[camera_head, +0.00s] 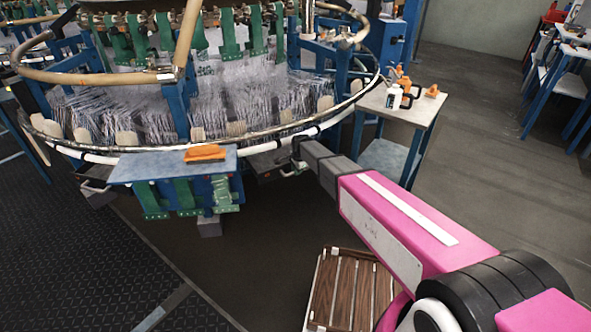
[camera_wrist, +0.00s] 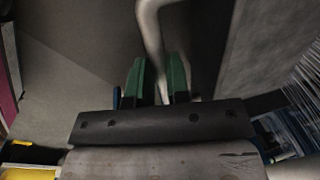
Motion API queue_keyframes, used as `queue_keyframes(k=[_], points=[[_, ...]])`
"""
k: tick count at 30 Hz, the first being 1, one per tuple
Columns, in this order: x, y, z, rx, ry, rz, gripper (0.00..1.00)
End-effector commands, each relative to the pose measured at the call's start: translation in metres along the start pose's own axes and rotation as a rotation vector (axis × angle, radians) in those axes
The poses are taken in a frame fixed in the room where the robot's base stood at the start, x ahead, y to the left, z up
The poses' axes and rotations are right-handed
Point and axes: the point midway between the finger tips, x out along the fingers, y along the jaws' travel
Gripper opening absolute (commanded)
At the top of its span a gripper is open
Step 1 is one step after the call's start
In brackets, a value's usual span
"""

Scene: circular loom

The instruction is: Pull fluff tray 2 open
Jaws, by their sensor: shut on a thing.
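My gripper (camera_head: 297,166) reaches in under the front rim of the loom, right of the blue bench. In the wrist view its two green fingers (camera_wrist: 158,82) are closed around a pale, curved bar handle (camera_wrist: 150,25). A dark grey tray (camera_head: 266,166) sits low under the loom beside the gripper; it seems to be the one with this handle. No number shows on it. My gripper and arm hide part of its front, so I cannot tell how far out it is.
A blue bench (camera_head: 140,167) with an orange item (camera_head: 205,153) stands left of the gripper. A small table (camera_head: 400,112) with a white bottle stands right. A slatted wooden platform (camera_head: 345,290) lies on the floor below my arm. The floor before the tray is open.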

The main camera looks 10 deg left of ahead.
Motion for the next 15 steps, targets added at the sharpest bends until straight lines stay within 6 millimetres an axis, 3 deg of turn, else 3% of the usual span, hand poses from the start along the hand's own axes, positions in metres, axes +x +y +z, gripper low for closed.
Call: queue_keyframes(k=[5, 15], points=[[-0.011, 0.045, 0.001, 0.002, 0.0, 0.003, 0.0], [-0.033, 0.153, 0.002, 0.002, -0.001, 0.004, 0.0]])
